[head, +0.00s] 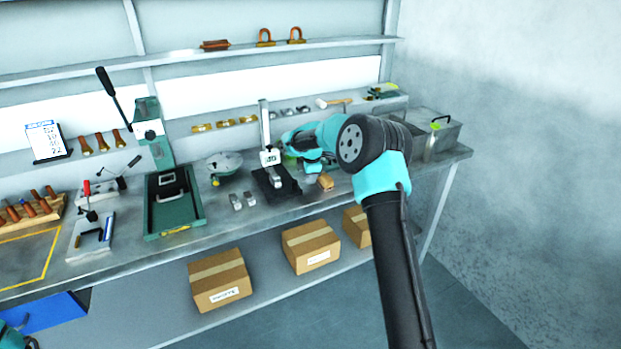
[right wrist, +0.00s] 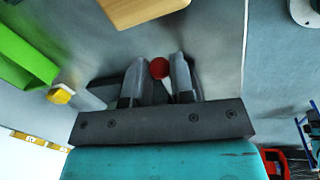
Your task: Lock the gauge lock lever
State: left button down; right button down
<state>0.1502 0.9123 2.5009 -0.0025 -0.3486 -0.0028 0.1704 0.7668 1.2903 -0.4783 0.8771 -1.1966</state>
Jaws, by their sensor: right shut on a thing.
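The height gauge (head: 264,118) stands upright on the bench, with a pale column, a small display and a dark base. My right gripper (right wrist: 158,80) is shut on a small round red knob (right wrist: 159,68), held between its two fingertips in the right wrist view. The knob's stem is hidden, so I cannot tell which part it belongs to. In the head view my right wrist is just right of the gauge, and the arm hides the fingertips and the knob. My left gripper is not in view.
A wooden block (head: 325,182) lies just below my right wrist; a wooden piece (right wrist: 140,8) also shows in the wrist view. A green press (head: 172,205) and a round dish-like device (head: 224,164) stand left of the gauge. A metal bin (head: 436,135) is at the right end.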

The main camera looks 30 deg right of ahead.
jog(key=shift+w+n, duration=0.15)
jog(key=shift+n, duration=0.15)
jog(key=c, duration=1)
grip_release()
jog(key=shift+r, duration=0.1)
jog(key=s+r, duration=0.1)
jog(key=r, duration=0.4)
jog(key=s+r, duration=0.1)
jog(key=r, duration=0.5)
jog(key=s+a+r, duration=0.1)
jog(key=r, duration=0.5)
jog(key=shift+s, duration=0.1)
